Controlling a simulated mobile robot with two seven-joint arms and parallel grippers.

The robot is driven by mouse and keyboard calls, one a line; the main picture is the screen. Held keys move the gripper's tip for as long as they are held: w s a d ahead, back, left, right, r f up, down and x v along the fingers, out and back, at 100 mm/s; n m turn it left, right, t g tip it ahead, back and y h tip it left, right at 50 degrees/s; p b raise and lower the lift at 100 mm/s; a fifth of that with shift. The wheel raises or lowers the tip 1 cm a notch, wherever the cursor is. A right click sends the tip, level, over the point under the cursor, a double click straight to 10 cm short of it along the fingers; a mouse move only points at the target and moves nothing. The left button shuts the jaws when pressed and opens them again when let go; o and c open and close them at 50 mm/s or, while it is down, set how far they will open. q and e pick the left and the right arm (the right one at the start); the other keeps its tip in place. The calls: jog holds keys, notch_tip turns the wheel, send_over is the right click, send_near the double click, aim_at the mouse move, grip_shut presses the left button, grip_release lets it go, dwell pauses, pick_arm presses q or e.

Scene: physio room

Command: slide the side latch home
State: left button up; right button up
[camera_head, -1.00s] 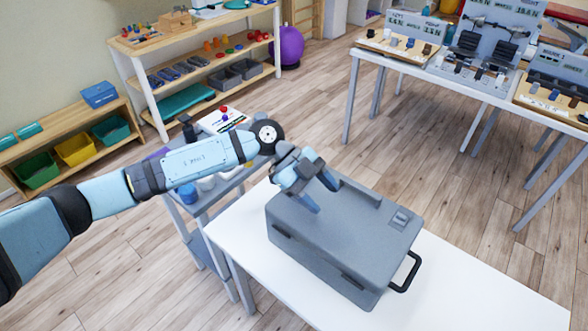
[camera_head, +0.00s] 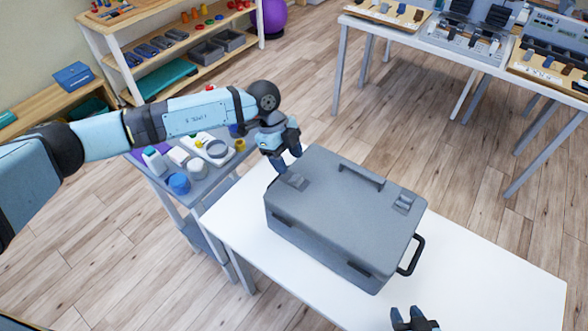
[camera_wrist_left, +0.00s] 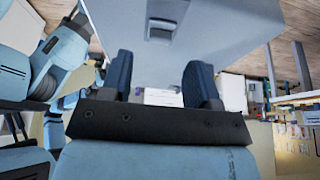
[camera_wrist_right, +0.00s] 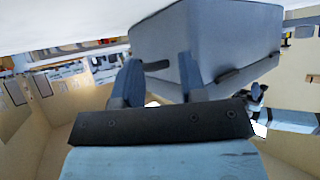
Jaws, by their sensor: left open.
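A grey case (camera_head: 335,215) lies closed on the white table, its black handle (camera_head: 413,256) at the right end. One small latch (camera_head: 292,181) sits at the left end of its lid and another latch (camera_head: 404,203) at the right end. I cannot tell which one is the side latch. My left gripper (camera_head: 284,160) is open and empty just beyond the left latch; in the left wrist view, a latch plate (camera_wrist_left: 161,28) shows on the case beyond its parted fingers. My right gripper (camera_head: 410,313) is open and empty in front of the case.
The white table (camera_head: 480,285) is clear to the right of the case. A grey cart (camera_head: 211,181) with bottles and small items stands close at the left. A shelf unit and a display table stand farther back.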

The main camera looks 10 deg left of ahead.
aim_at(295, 177)
pick_arm(q)
jog(key=x, duration=0.5)
pick_arm(e)
jog(key=shift+r, duration=0.35)
